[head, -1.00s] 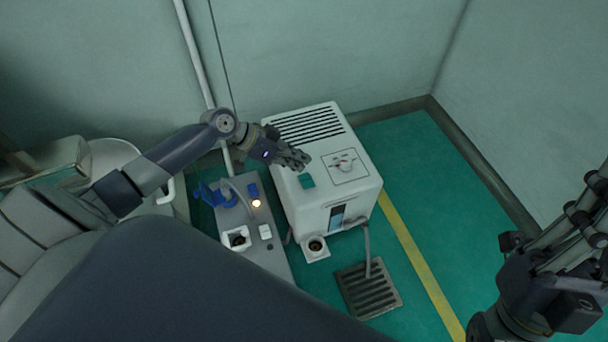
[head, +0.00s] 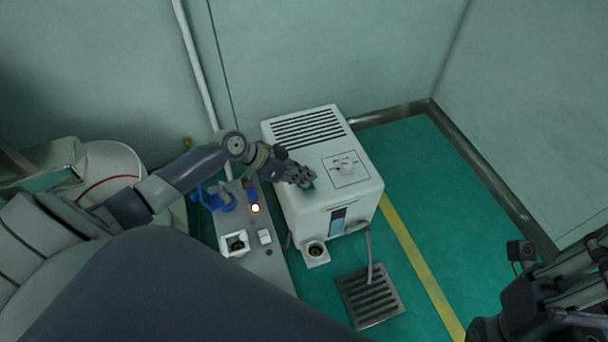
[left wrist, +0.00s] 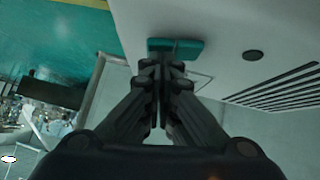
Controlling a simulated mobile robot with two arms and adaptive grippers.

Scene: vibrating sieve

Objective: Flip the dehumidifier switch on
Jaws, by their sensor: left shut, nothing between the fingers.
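The dehumidifier (head: 352,208) is a white box with dark vent slots and a dial on top. Its teal switch (left wrist: 186,48) shows in the left wrist view just beyond my fingertips; in the head view it is mostly hidden behind my gripper. My left gripper (head: 304,180) is shut and empty, its tips at the switch; it also shows in the left wrist view (left wrist: 160,66). Whether the tips touch the switch is unclear. My right gripper (head: 592,270) is at the right edge, cut off by the frame, away from the dehumidifier.
A grey panel (head: 262,262) with a blue clamp (head: 215,197), a lit lamp and a socket is left of the dehumidifier. A floor drain grate (head: 370,298) with a hose lies in front. Walls close off the back and right. Green floor is clear on the right.

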